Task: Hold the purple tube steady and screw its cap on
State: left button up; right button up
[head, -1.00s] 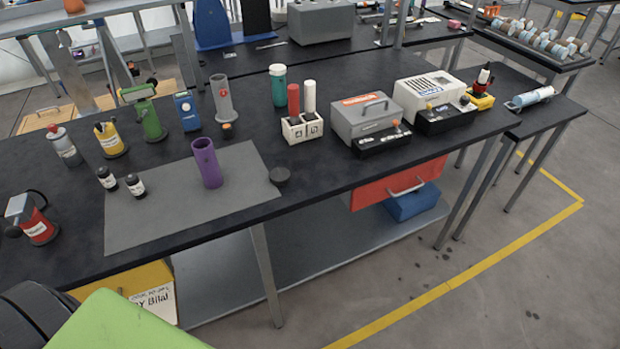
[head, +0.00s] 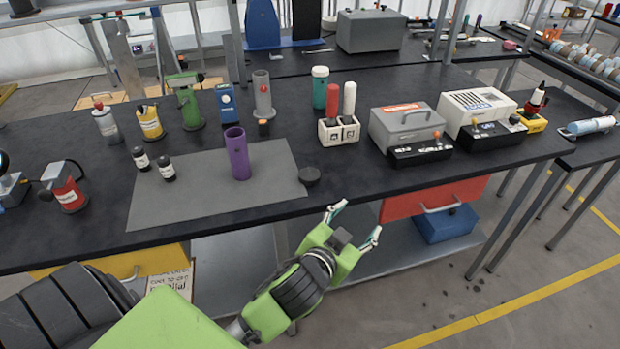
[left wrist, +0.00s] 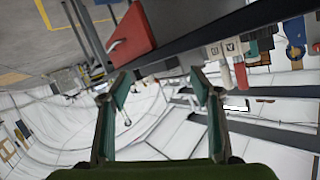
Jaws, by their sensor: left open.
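The purple tube (head: 238,155) stands upright and open-topped on the grey mat (head: 165,205). My right gripper is not in view.
Two small dark bottles (head: 155,168) stand left of the tube. A white holder with red and white cylinders (head: 339,131) and a grey toolbox (head: 406,130) stand behind the cap. A red drawer (head: 432,198) hangs below the table at right.

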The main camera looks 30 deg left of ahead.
pick_arm(q)
jog(key=w+d+r+m+t+h, duration=0.1)
jog(key=d+r+m+t+h, duration=0.35)
jog(key=r, duration=0.75)
jog(key=w+d+r+m+t+h, duration=0.2)
jog(key=d+r+m+h, duration=0.4)
jog(key=r, duration=0.7)
jog(key=s+d+r+m+g+h, duration=0.1)
jog(key=s+d+m+g+h, duration=0.35)
jog(key=d+m+g, duration=0.3)
jog(key=s+d+r+m+g+h, duration=0.1)
jog(key=s+d+m+g+h, duration=0.2)
jog(key=d+m+g+h, duration=0.4)
notch_tip(320, 180, down, 13)
jog(key=a+m+g+y, duration=0.2)
jog(key=m+g+y, duration=0.2)
jog(key=m+y, duration=0.3)
jog(key=w+a+f+n+y, duration=0.2)
jog(key=w+a+f+y, duration=0.25)
jog(key=a+y, duration=0.2)
jog(key=w+a+r+n+y, duration=0.2)
jog(key=a+y, duration=0.3)
jog(key=a, duration=1)
jog(key=w+a+r+n+y, duration=0.1)
jog(key=a+n+y, duration=0.4)
jog(key=a, duration=1)
jog(key=shift+w+r+t+y, duration=0.4)
jog(key=shift+r+y, duration=0.2)
jog(key=shift+y, duration=0.05)
